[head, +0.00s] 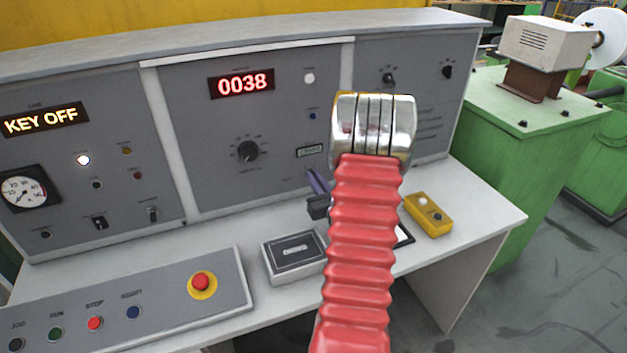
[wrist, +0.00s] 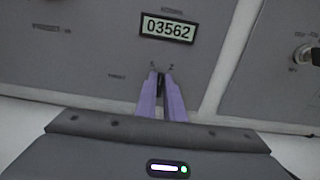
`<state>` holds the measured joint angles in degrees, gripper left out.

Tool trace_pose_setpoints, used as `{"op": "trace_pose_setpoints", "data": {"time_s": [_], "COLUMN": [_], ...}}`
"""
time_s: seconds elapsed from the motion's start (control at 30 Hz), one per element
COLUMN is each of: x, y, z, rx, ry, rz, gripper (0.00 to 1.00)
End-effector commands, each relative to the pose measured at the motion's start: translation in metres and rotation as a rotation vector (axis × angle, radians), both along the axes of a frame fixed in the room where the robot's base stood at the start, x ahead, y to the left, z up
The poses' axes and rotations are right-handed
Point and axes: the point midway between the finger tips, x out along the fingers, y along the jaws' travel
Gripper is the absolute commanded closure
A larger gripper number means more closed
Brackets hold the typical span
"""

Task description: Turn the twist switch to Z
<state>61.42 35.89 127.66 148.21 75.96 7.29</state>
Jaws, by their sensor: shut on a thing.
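The twist switch (wrist: 160,82) is a small dark knob on the grey panel, below the small letters S and Z in the wrist view. My gripper (wrist: 161,76) has its two purple fingers close together on either side of the knob, shut on it. The fingers cover most of the knob, so I cannot tell which letter it points to. In the head view my gripper (head: 316,178) reaches the lower middle panel, and the switch is hidden there.
A counter (wrist: 167,28) reading 03562 sits above the switch. A key switch (wrist: 306,55) is on the panel to the right. In the head view a grey box (head: 293,256) and a yellow pendant (head: 429,215) lie on the desk. A red stop button (head: 201,281) is front left.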

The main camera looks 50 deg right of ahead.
Motion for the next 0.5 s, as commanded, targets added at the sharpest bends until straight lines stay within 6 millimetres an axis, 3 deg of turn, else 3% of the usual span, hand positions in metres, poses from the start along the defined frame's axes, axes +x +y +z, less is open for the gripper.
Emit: {"op": "trace_pose_setpoints", "data": {"time_s": [0.5], "x": [0.0005], "y": [0.0001], "z": [-0.0042], "rx": [0.382], "ry": [-0.215], "rz": [0.008], "gripper": [1.0]}}
